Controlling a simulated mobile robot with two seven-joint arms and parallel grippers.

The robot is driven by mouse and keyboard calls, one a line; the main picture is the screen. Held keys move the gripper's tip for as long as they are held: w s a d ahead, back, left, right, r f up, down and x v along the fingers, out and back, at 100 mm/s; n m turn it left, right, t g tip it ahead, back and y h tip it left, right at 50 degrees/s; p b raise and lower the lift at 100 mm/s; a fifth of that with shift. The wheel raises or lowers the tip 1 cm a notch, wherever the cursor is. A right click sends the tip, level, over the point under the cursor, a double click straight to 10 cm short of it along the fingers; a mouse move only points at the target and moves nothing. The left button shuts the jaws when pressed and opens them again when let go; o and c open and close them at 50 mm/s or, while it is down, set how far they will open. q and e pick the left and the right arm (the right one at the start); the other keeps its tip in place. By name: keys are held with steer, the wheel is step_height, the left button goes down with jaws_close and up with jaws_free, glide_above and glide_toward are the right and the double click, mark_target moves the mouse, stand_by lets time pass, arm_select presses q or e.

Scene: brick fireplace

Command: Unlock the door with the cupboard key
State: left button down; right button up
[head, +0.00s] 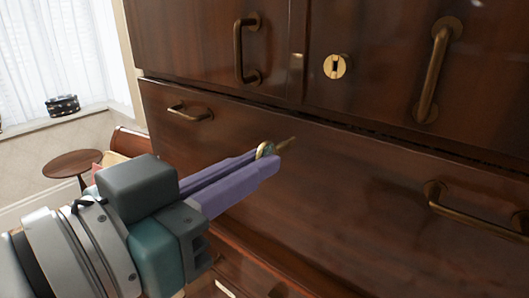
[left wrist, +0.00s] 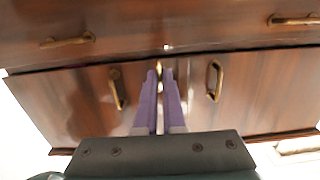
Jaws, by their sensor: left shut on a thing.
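My left gripper (head: 266,161) is shut on a small brass key (head: 265,149), held by its round bow between the purple fingers. The key's shaft points right and slightly up, in front of the wide drawer. The brass keyhole plate (head: 334,66) is on the right upper cupboard door (head: 385,60), up and to the right of the key and apart from it. In the left wrist view, the key (left wrist: 159,70) shows between the fingertips, with part of it hidden by them. My right gripper is in neither view.
Brass handles stick out from the left door (head: 240,48), the right door (head: 437,70) and the wide drawer (head: 190,113). A small round table (head: 72,163) stands at the left, below a windowsill with a dark box (head: 62,105). The space before the keyhole is clear.

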arm_select(q)
step_height(320, 180, up, 7)
steer(key=p, duration=0.4)
steer(key=shift+s+d+r+p, duration=0.2)
steer(key=shift+s+d+p, duration=0.15)
steer(key=shift+s, duration=0.1)
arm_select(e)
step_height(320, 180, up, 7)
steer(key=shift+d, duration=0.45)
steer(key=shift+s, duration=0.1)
arm_select(q)
steer(key=shift+x, duration=2.4)
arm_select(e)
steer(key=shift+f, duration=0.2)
arm_select(q)
steer(key=shift+r+p, duration=0.2)
steer(key=shift+p, duration=0.25)
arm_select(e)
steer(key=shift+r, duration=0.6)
arm_select(q)
steer(key=shift+b+x, duration=0.4)
steer(key=shift+x, duration=1.15)
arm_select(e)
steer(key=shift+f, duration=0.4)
arm_select(q)
steer(key=shift+s+r, duration=0.1)
steer(key=shift+r, duration=0.05)
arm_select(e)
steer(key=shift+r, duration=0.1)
